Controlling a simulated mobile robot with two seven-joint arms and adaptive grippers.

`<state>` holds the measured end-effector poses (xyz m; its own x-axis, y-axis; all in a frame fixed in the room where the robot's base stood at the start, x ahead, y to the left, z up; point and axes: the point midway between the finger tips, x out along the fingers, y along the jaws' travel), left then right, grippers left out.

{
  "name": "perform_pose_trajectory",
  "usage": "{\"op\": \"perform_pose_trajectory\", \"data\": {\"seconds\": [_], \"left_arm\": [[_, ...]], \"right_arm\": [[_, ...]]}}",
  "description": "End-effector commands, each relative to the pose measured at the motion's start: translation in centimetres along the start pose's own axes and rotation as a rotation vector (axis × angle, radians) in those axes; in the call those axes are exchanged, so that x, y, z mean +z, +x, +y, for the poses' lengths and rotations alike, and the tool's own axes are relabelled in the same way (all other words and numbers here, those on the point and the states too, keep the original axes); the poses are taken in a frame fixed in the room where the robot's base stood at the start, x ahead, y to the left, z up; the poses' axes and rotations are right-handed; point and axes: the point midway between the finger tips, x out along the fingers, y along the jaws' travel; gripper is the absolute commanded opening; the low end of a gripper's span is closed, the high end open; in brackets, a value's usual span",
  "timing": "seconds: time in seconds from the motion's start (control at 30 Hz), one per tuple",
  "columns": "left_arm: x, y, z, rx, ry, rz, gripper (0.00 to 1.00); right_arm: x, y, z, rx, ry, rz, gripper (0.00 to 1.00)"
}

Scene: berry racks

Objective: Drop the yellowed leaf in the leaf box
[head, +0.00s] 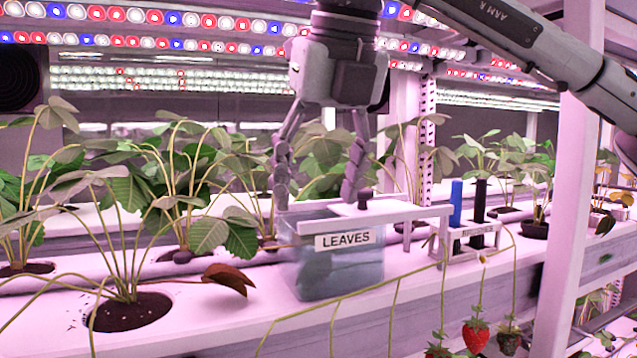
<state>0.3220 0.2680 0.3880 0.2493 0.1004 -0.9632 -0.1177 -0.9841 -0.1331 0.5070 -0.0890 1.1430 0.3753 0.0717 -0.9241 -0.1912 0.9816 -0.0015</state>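The leaf box (335,275) is a translucent bluish bin labelled LEAVES, standing on the white growing shelf. A white lid (400,213) with a black knob (364,200) lies over its top and reaches past its right side. Darker shapes show faintly through the box wall. A reddish-brown leaf (230,279) hangs low over the shelf left of the box, by the front left plant; I see no clearly yellow leaf. My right gripper (316,193) points down just above the box, its fingers apart, with nothing visible between them. My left gripper is out of view.
Strawberry plants (130,300) grow in round holes left of and behind the box. Right of it a white rack (470,245) holds a blue and a black handle. Red berries (475,336) hang in front. A white post (570,220) stands at the right.

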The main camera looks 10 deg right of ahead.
Motion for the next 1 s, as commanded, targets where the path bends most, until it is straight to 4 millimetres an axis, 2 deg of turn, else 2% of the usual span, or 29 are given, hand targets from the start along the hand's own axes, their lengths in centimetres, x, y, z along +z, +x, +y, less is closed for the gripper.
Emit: {"op": "perform_pose_trajectory", "data": {"seconds": [0.33, 0.53, 0.63, 1.0], "left_arm": [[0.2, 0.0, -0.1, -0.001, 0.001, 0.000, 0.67], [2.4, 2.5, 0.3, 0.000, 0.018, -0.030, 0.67], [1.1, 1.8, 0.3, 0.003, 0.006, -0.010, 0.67], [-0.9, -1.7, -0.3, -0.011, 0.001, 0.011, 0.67]], "right_arm": [[0.1, -0.3, 0.0, 0.000, 0.000, 0.000, 0.62], [0.5, -1.2, 0.0, 0.000, 0.000, 0.000, 0.62], [0.4, -2.2, 0.1, 0.001, -0.001, -0.002, 0.62], [-6.3, -4.7, 0.0, 0.000, -0.002, -0.003, 0.62]]}}
